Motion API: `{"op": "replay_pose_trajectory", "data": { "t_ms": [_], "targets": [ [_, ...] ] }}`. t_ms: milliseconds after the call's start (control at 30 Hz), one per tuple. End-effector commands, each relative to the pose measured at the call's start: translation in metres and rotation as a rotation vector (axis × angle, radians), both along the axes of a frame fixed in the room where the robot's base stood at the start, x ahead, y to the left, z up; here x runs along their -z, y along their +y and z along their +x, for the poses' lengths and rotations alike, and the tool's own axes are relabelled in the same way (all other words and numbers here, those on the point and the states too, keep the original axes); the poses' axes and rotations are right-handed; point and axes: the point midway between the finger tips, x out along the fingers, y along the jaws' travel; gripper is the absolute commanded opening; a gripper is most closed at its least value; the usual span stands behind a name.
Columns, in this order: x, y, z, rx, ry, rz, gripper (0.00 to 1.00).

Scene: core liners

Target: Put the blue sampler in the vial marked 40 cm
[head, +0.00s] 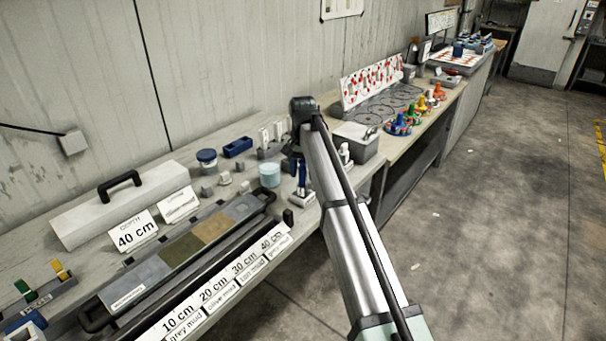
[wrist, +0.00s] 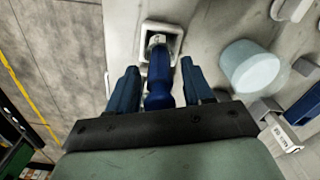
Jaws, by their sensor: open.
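A blue upright piece (wrist: 158,80), which looks like the blue sampler, stands in a small square white holder (wrist: 174,32) in the wrist view. My gripper (wrist: 159,66) is open, its two blue fingers on either side of the piece with visible gaps. In the head view my gripper (head: 299,160) points down at the bench, partly hidden by my arm.
A light-blue tub (head: 269,174) stands left of my gripper. A long core tray (head: 130,283) with coloured sections lies along the bench, with a grey case (head: 75,218) behind. A grey box (head: 357,140) stands to the right. A rack (head: 40,298) with green and yellow pieces is at far left.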

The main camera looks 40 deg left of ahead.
Motion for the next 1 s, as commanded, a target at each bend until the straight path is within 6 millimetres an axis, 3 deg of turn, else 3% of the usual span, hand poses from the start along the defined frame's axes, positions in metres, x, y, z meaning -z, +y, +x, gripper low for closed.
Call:
{"op": "replay_pose_trajectory", "data": {
  "t_ms": [500,700,1000],
  "targets": [
    [-0.09,0.001,0.001,0.0,-0.001,0.001,0.51],
    [-0.107,0.001,0.0,0.0,-0.001,0.001,0.51],
    [-0.11,0.0,0.0,0.0,0.0,0.0,0.51]
  ]
}}
